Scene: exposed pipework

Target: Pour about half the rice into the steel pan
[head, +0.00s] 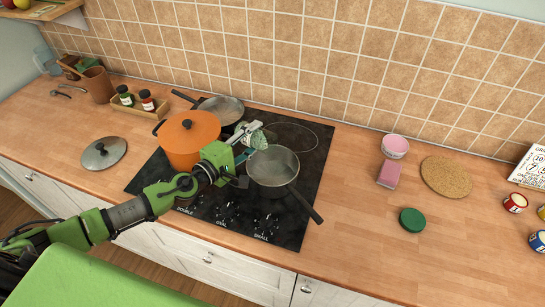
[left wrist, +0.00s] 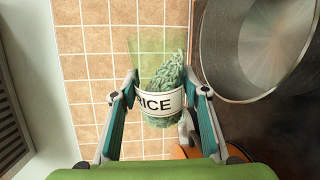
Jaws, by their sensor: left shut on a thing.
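My left gripper (head: 250,141) is shut on a clear glass jar of rice, held above the hob at the back left edge of the steel pan. In the left wrist view the gripper (left wrist: 158,108) has a finger on each side of the jar (left wrist: 155,98), which bears a RICE label. The rice (left wrist: 168,75) is heaped higher on the pan side, so the jar is tilted. The steel pan (head: 274,180) sits on the hob, its handle pointing front right; in the wrist view the pan (left wrist: 235,60) is at right. I see no clear rice in it. My right gripper is out of view.
An orange pot (head: 186,138) with a lid stands left of the pan, close to my left arm. Another pan (head: 222,106) is at the back of the hob (head: 305,145). A loose lid (head: 103,152) lies left. A pink sponge (head: 389,174) and green disc (head: 412,219) lie right.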

